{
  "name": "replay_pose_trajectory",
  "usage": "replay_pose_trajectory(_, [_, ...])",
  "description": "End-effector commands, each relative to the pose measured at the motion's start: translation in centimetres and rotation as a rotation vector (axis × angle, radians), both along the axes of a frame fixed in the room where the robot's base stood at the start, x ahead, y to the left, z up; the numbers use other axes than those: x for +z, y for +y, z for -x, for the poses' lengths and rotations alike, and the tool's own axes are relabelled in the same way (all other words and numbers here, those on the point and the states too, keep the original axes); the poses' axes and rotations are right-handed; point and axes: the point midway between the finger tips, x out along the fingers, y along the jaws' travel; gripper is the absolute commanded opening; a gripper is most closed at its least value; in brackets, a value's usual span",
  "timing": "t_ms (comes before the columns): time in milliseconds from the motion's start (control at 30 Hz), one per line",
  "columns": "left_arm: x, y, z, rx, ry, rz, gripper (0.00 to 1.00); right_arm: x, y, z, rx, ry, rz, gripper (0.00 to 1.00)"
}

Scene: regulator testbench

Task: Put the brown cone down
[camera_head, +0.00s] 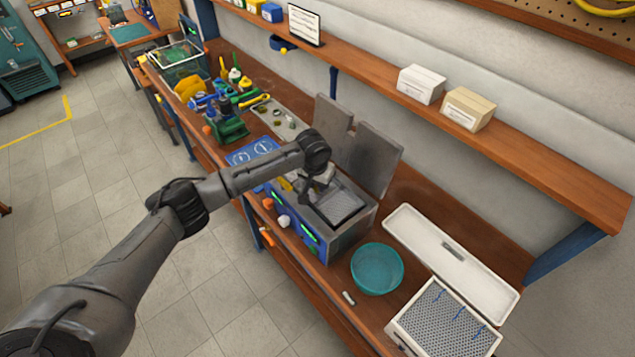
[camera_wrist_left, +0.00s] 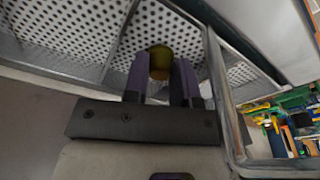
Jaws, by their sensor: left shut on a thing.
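My left gripper (camera_head: 318,184) reaches over the grey two-bay bench unit, and its fingers are mostly hidden by the wrist in the head view. In the left wrist view the purple-grey fingers (camera_wrist_left: 160,82) are shut on a small rounded brownish-yellow thing (camera_wrist_left: 160,56), which I take for the brown cone. Only its end shows, so its full shape is hidden. A white perforated basket floor (camera_wrist_left: 205,32) lies behind it; I cannot tell whether the cone touches it. The nearer basket (camera_head: 340,205) of the unit looks empty. My right gripper is out of view.
The unit's two grey lids (camera_head: 372,158) stand open behind it. A teal bowl (camera_head: 377,282), a perforated white box (camera_head: 455,322) and its long white lid (camera_head: 450,256) are to the right. A blue mat (camera_head: 250,152), a tray and several tools crowd the left.

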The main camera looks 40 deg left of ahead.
Motion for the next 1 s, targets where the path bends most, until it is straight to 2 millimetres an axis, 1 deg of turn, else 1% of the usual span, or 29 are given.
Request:
replay_pose_trajectory(133, [-0.2, 0.0, 0.0, 0.0, 0.0, 0.0, 0.02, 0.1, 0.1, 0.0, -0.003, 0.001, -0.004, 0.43])
replay_pose_trajectory(167, [-0.2, 0.0, 0.0, 0.0, 0.0, 0.0, 0.28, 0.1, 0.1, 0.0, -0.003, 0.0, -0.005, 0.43])
replay_pose_trajectory(400, [-0.1, 0.0, 0.0, 0.0, 0.0, 0.0, 0.51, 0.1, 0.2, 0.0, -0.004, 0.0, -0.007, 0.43])
replay_pose_trajectory(633, [-0.1, 0.0, 0.0, 0.0, 0.0, 0.0, 0.51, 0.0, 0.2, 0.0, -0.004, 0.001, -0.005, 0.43])
replay_pose_trajectory(767, [0.6, 0.0, 0.0, 0.0, -0.001, 0.001, 0.51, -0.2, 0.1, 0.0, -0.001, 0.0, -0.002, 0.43])
replay_pose_trajectory(867, [2.0, -0.1, 0.2, -0.002, -0.003, 0.0, 0.51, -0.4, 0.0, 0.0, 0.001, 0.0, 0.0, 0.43])
replay_pose_trajectory(1000, [4.6, -0.1, 0.6, -0.001, -0.004, 0.0, 0.51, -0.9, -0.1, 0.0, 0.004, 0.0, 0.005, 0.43])
